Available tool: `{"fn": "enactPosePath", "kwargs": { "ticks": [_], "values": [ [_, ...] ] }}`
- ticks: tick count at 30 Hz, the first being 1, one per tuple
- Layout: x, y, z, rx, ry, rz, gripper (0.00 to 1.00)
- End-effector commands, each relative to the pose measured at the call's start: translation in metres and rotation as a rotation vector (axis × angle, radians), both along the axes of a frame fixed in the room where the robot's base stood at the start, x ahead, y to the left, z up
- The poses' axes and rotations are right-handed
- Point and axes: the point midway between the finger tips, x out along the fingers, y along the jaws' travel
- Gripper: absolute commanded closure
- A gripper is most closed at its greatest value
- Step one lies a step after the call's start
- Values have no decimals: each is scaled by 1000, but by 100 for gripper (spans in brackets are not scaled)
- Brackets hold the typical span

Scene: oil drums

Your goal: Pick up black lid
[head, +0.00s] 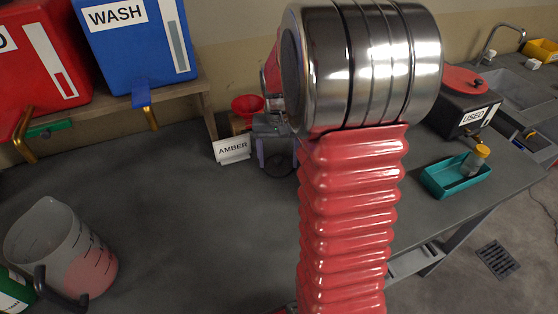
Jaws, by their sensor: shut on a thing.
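My gripper (278,152) shows just left of my chrome wrist joint, partly hidden behind it. It is low over the bench near the AMBER card. Its two purple-grey fingers are shut on a small dark round thing, which looks like the black lid (278,165). The lid's far side and exact outline are hidden, and I cannot tell whether it touches the bench.
The white AMBER card (232,149) and a red funnel (247,106) are beside my gripper. A graduated jug (62,245) with pink liquid stands at left. Red (38,55) and blue WASH (135,42) tanks stand on a shelf. A teal tray (445,183) and USED tank (464,105) are at right.

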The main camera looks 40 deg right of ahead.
Motion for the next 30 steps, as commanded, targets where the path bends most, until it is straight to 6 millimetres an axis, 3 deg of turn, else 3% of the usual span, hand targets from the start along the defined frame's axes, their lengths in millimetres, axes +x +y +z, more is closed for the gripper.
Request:
{"fn": "enactPosePath", "kwargs": {
  "ticks": [8, 21, 30],
  "values": [
    [1, 0, 30, -2, -4, 0, 55],
    [1, 0, 130, -2, -5, 0, 55],
    [0, 0, 173, -1, -2, 0, 55]
  ]
}}
